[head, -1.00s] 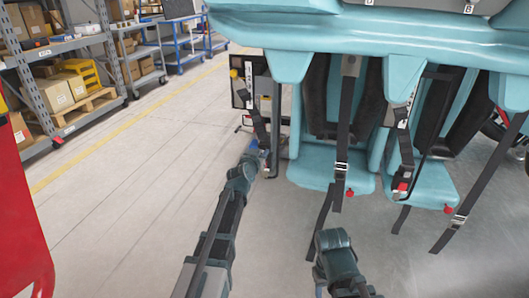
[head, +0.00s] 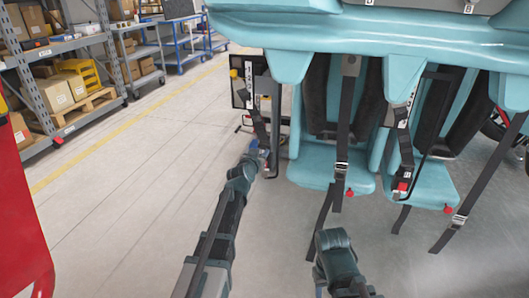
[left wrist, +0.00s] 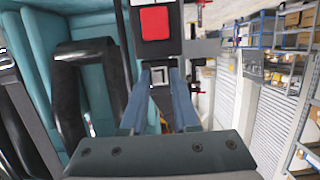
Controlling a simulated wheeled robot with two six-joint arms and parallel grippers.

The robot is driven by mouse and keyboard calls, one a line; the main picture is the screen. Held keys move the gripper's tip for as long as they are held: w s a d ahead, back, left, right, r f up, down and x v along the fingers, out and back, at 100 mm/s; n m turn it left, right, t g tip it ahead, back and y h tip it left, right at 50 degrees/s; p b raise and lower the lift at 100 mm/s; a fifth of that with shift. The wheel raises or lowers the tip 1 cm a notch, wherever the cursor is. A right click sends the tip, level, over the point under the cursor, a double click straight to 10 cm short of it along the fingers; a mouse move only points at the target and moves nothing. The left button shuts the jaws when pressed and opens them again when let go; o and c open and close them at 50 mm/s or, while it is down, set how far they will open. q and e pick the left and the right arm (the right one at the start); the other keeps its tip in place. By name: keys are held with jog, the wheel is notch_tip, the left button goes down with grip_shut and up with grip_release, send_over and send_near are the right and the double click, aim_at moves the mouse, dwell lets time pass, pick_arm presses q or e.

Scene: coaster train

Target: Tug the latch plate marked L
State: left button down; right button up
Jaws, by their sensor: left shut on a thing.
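My left gripper (left wrist: 160,88) is shut on a latch plate (left wrist: 160,76) with a pale square outline; no letter L can be read on it. Right beyond it is a dark buckle with a red button (left wrist: 154,23). The plate lies in line with the buckle, but I cannot tell whether it is seated in it. In the head view my left gripper (head: 262,156) is at the lower end of a dark strap (head: 259,127) at the left side of the teal seats. The plate is too small to make out there.
Teal seats (head: 318,168) with hanging straps and red-button buckles (head: 349,193) fill the right side. A red cabinet (head: 22,235) stands at the left edge. Shelves with boxes (head: 55,95) stand at the back left. The floor between is clear.

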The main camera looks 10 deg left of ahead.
pick_arm(q)
jog(key=shift+r, duration=0.1)
dwell(0.8)
jog(key=c, duration=0.6)
grip_release()
jog(key=shift+s, duration=0.1)
